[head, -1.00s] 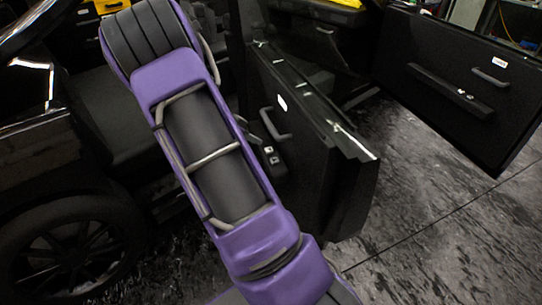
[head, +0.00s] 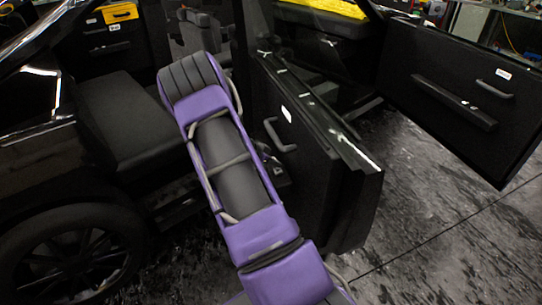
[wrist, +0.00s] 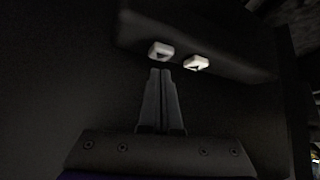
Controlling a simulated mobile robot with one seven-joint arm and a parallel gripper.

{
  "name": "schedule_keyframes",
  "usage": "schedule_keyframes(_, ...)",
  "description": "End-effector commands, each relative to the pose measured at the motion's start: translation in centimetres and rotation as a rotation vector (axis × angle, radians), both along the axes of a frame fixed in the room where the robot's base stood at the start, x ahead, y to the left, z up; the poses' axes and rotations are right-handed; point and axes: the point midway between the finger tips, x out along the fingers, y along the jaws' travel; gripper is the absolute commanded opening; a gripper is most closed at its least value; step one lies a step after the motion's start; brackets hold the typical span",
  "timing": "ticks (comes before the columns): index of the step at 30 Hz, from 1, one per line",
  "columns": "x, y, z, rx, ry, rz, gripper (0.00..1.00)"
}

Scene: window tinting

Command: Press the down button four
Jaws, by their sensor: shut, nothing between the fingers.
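Two small white buttons sit side by side on a dark armrest panel in the wrist view: a left button (wrist: 161,51) and a right button (wrist: 196,63). Each has a dark mark, too small to tell which points down. My gripper (wrist: 161,70) is shut and empty. Its fingertips are just below the left button in the picture, with the right button off to their right. I cannot tell whether the tips touch the left button. In the head view my arm hides the gripper and the buttons on the near car door (head: 310,165).
The near door stands open, with a grey pull handle (head: 279,136). Another open door (head: 462,85) is at the right, with its own handle (head: 494,89). The dark floor (head: 440,240) at lower right is clear.

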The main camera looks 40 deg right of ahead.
Motion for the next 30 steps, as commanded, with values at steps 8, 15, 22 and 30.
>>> schedule_keyframes(8,0.0,-0.1,-1.3,-0.001,-0.001,0.0,0.0)
schedule_keyframes(15,0.0,0.0,-1.3,-0.001,-0.001,0.0,0.0)
schedule_keyframes(22,0.0,0.0,-2.2,-0.001,-0.001,-0.001,0.0)
schedule_keyframes(30,0.0,0.0,-3.7,0.0,-0.002,-0.001,0.0)
